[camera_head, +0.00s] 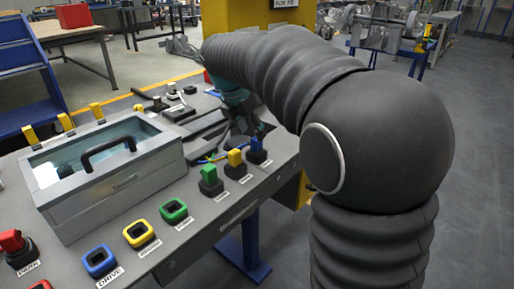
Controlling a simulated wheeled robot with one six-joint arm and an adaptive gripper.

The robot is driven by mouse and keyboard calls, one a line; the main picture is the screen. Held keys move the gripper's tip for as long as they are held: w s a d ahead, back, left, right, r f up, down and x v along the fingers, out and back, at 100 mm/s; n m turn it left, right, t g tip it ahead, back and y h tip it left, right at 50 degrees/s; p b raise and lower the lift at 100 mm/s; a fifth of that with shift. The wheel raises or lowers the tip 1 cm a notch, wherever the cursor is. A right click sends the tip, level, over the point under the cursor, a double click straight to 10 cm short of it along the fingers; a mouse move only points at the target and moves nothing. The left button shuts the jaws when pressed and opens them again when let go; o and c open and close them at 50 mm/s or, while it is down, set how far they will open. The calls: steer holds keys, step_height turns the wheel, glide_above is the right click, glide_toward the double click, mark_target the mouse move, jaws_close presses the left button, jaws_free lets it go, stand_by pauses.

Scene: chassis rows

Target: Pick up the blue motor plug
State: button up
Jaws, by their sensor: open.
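The blue motor plug (257,146) stands upright on a dark base near the right end of the grey bench panel. It is the rightmost in a row with a yellow plug (235,158) and a green plug (209,174). My gripper (243,130) is dark and hangs below a teal wrist, just behind and left of the blue plug in the picture. My arm hides part of it. The jaws are open. A small gap seems to lie between gripper and blue plug, but I cannot tell its depth.
A grey box (122,191) with a clear lid and black handle stands on the panel. Blue (100,274), yellow (138,245) and green (174,219) framed sockets line the front. A red plug (12,241) stands far left. Cables lie near my gripper. Floor to the right is clear.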

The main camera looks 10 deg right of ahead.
mark_target(256, 140)
steer(key=shift+x, duration=2.7)
steer(key=shift+w+d, duration=0.15)
jaws_close()
